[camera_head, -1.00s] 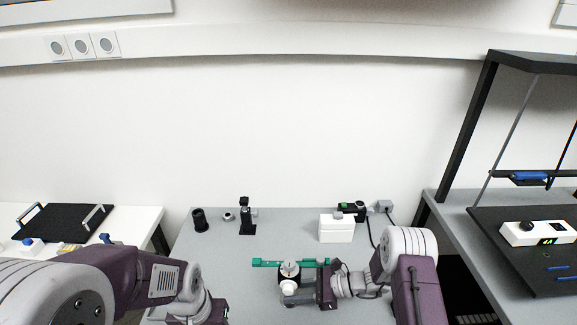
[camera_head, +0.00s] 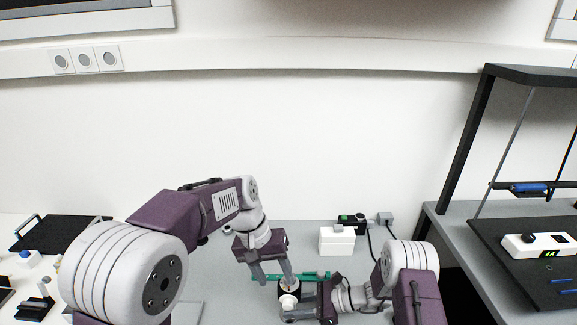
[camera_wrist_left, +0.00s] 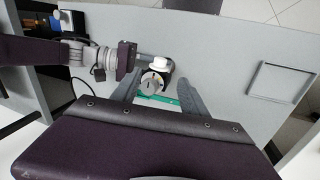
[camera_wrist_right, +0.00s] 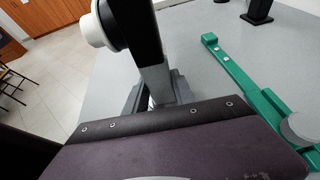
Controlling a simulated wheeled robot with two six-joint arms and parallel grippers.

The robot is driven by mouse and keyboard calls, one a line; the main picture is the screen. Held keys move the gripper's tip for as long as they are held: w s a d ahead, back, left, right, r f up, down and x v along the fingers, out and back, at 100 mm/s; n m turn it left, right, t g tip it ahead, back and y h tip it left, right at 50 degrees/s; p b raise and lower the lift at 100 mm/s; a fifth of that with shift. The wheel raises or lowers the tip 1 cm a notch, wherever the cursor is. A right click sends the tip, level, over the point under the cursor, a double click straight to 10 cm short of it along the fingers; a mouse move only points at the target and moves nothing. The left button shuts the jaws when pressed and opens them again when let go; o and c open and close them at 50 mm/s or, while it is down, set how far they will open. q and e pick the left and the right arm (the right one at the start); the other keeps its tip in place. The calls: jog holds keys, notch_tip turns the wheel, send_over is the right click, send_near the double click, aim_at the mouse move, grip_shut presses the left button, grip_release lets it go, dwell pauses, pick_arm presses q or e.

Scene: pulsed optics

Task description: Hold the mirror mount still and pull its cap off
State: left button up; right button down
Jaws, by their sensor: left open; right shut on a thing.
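The mirror mount (camera_head: 288,299) is a dark body with a white knob, low in the middle of the head view. In the left wrist view the mount (camera_wrist_left: 166,69) shows its white knob and a round grey cap (camera_wrist_left: 151,84). My left gripper (camera_head: 274,276) is open above the mount. Its fingers (camera_wrist_left: 157,90) lie on both sides of the cap in the left wrist view, seemingly apart from it. My right gripper (camera_wrist_right: 156,92) is shut on the dark mount (camera_wrist_right: 145,40), holding it from the right side. The fingers hide part of the grip.
A green rail (camera_head: 315,275) lies behind the mount on the grey table (camera_wrist_left: 225,50). A white box (camera_head: 337,241) stands behind to the right, with a small black device beside it.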

aim_at(287, 302)
pick_arm(q)
jog(key=x, duration=1.1)
pick_arm(e)
jog(key=shift+f, duration=0.2)
pick_arm(q)
grip_shut()
jog(key=s, duration=0.6)
jog(key=shift+a, duration=0.3)
jog(key=shift+s, duration=0.1)
pick_arm(e)
jog(key=shift+s, duration=0.1)
pick_arm(q)
jog(key=shift+s+a, duration=0.1)
jog(key=shift+s, duration=0.85)
